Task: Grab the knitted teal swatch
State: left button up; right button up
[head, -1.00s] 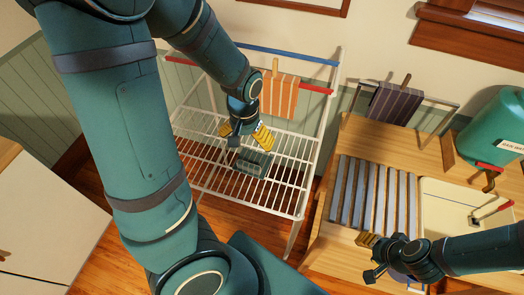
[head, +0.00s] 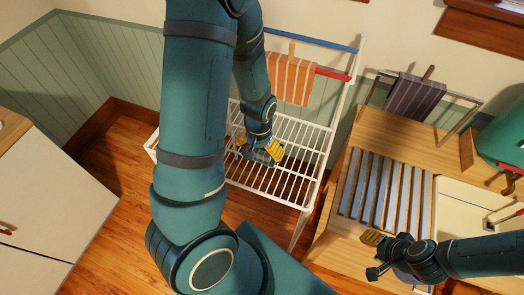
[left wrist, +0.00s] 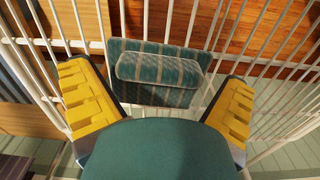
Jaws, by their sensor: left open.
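The knitted teal swatch (left wrist: 160,72) lies on the white wire rack (left wrist: 272,105) in the left wrist view. It is teal with paler stripes, with a thick roll or fold across its upper face. My left gripper (left wrist: 155,78) is open, its yellow-padded fingers on either side of the swatch, with gaps on both sides. In the head view my left gripper (head: 259,149) is low over the rack shelf and mostly hides the swatch.
An orange striped cloth (head: 291,82) hangs at the rack's back, below a blue rail (head: 312,41). A dark striped cloth (head: 414,98) hangs behind the wooden washstand (head: 382,132). A pale cabinet (head: 45,200) stands at left, with bare floor between.

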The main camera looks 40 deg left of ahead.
pick_arm(q)
jog(key=shift+f, duration=0.6)
jog(key=c, duration=0.9)
jog(key=shift+r, duration=0.1)
